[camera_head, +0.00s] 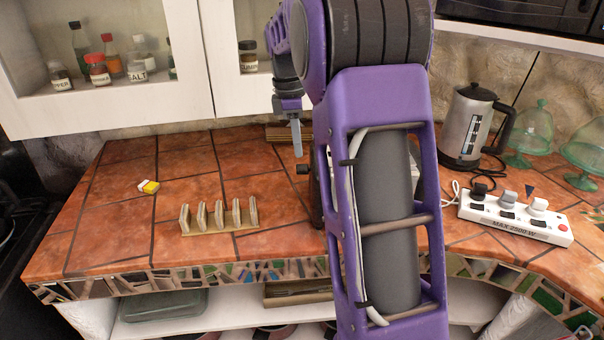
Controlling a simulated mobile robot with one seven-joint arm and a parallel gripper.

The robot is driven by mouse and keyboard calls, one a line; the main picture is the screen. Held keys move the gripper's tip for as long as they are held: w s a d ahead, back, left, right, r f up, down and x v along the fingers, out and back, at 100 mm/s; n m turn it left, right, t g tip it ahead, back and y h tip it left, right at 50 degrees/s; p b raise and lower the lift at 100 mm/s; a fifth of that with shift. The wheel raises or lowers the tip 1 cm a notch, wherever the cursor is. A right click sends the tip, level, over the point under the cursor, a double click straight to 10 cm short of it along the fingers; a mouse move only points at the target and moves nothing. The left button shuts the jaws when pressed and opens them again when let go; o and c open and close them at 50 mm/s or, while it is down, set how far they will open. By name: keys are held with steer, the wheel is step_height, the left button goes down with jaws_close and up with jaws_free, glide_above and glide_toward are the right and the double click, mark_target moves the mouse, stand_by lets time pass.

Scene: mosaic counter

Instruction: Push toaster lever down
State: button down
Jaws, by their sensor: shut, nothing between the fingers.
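The toaster is mostly hidden behind my purple arm. Its dark side edge (315,200) shows just left of the arm. A small dark knob, which looks like the toaster lever (303,169), sticks out to the left from that side. My gripper (296,152) points straight down with its fingers shut and empty. Its fingertips are just above the lever in the picture. I cannot tell whether they touch it or how far down the lever sits.
A wooden rack (220,229) with several upright slices stands left on the tiled counter (110,220). A yellow-white block (148,187) lies behind it. At right are a kettle (466,125), a power strip (515,217) and green glass domes (530,128). Cabinets (105,105) hang above.

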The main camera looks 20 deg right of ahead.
steer(key=shift+d+f+b, duration=0.1)
steer(key=shift+f+b, duration=0.8)
steer(key=shift+f, duration=0.5)
step_height(320, 180, down, 5)
steer(key=shift+f+b, duration=0.2)
steer(key=shift+b, duration=1.05)
steer(key=shift+r+p, duration=0.4)
steer(key=a+r+p, duration=0.1)
steer(key=a+p, duration=0.1)
step_height(320, 180, up, 17)
steer(key=p, duration=0.3)
glide_above(297, 167)
steer(key=w+a, duration=0.2)
steer(key=a, duration=0.2)
steer(key=shift+s, duration=0.25)
